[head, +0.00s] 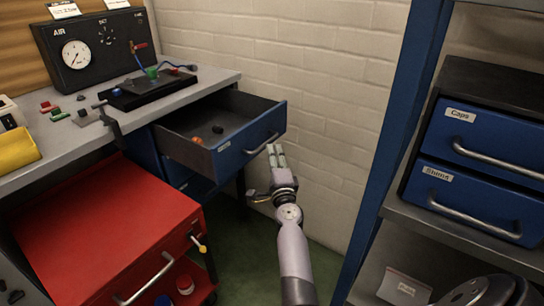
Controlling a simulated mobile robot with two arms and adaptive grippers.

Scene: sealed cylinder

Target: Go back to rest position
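My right gripper (275,150) is in the middle of the head view, at the end of my arm that rises from the bottom edge. Its fingers point up and lie close together. It is just below the right end of the handle (262,143) of an open blue drawer (250,145). I cannot tell whether it touches the handle. Nothing shows between the fingers, and whether they are fully shut is unclear. My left gripper is not visible.
The drawer juts out from under a grey workbench (215,78) and holds small orange and dark parts. A red cabinet (110,230) stands at lower left. A blue-framed shelf with drawers labelled Caps (490,138) and Shims (465,198) is at right. Green floor shows between.

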